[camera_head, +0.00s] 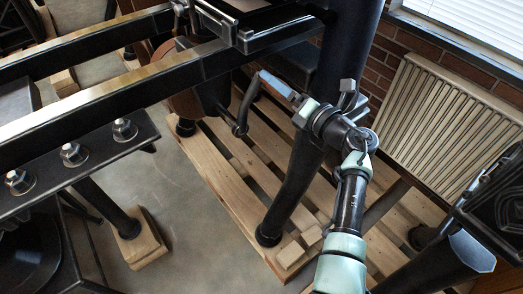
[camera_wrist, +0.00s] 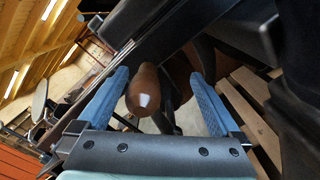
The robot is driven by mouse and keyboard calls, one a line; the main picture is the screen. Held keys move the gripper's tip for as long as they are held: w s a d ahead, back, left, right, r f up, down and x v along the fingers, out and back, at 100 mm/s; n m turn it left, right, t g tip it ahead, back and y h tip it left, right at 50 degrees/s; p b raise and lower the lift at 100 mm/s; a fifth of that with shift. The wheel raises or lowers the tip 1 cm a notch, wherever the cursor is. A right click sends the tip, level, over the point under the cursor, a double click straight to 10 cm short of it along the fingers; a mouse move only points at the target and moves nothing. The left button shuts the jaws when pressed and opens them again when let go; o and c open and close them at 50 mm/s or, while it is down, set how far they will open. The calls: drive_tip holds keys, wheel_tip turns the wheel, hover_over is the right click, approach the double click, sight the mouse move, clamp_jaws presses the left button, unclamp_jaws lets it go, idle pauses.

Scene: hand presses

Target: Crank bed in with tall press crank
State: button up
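The tall press crank (camera_head: 239,128) is a dark bent arm with a brown wooden handle, below the rails at the press's side. In the wrist view the rounded wooden handle (camera_wrist: 143,92) points towards the camera, between my two blue fingers and nearer the left one. The press bed (camera_head: 285,22) is a dark flat slab at the top, partly cut off.
Long dark rails (camera_head: 110,92) cross the left side. A thick press leg (camera_head: 305,165) stands close to my arm on a wooden pallet (camera_head: 222,178). A radiator (camera_head: 445,120) and brick wall are at right. Bare floor shows at lower left.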

drive_tip(key=shift+p+v, duration=0.95)
drive_tip(key=shift+v, duration=0.3)
drive_tip(key=shift+p+v, duration=1.15)
drive_tip(key=shift+v, duration=1.5)
drive_tip(key=shift+s+a+r, duration=0.1)
drive_tip(key=shift+a, duration=0.05)
